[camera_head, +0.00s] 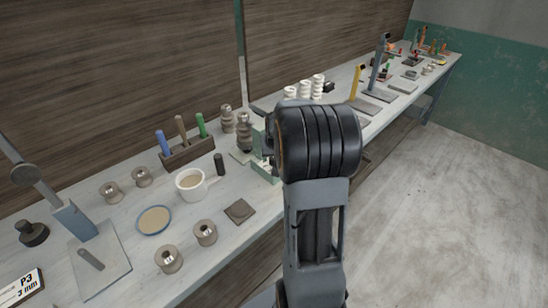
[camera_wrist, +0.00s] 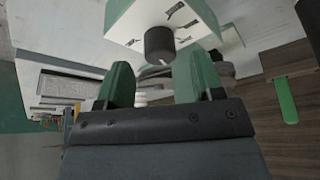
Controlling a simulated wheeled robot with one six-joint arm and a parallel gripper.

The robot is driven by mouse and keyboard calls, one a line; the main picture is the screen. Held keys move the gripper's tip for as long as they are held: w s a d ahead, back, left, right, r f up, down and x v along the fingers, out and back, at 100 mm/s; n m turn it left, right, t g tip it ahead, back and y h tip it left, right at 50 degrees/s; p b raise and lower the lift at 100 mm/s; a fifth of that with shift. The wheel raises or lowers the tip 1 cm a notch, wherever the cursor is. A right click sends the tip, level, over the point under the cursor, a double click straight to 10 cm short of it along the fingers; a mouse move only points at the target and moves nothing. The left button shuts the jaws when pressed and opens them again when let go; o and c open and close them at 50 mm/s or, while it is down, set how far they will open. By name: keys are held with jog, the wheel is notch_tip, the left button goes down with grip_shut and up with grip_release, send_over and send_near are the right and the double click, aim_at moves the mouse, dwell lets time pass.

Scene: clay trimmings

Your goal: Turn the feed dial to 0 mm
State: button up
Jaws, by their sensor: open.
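The feed dial (camera_wrist: 160,42) is a dark round knob on the face of a pale box (camera_wrist: 125,22) in the wrist view. A pale pointer mark shows at its lower edge; small dark labels surround it, too small to read. My gripper (camera_wrist: 153,75) has two green fingers, apart with nothing between them. The knob lies just beyond the fingertips, roughly in line with the gap; I cannot tell whether they touch. In the head view a pale green machine (camera_head: 264,168) stands at the bench's front edge, partly behind my arm; its dial and my fingers are hidden there.
The bench (camera_head: 110,232) holds a white mug (camera_head: 190,183), a blue-rimmed dish (camera_head: 154,220), grey spools (camera_head: 169,259) and a tool rack (camera_head: 188,154) left of the machine. White stacked pieces (camera_head: 304,90) stand behind my arm. The floor (camera_head: 440,200) at right is clear.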

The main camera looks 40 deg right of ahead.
jog(key=shift+x, duration=1.25)
jog(key=shift+c, duration=0.3)
jog(key=c, duration=0.9)
jog(key=shift+o, duration=0.2)
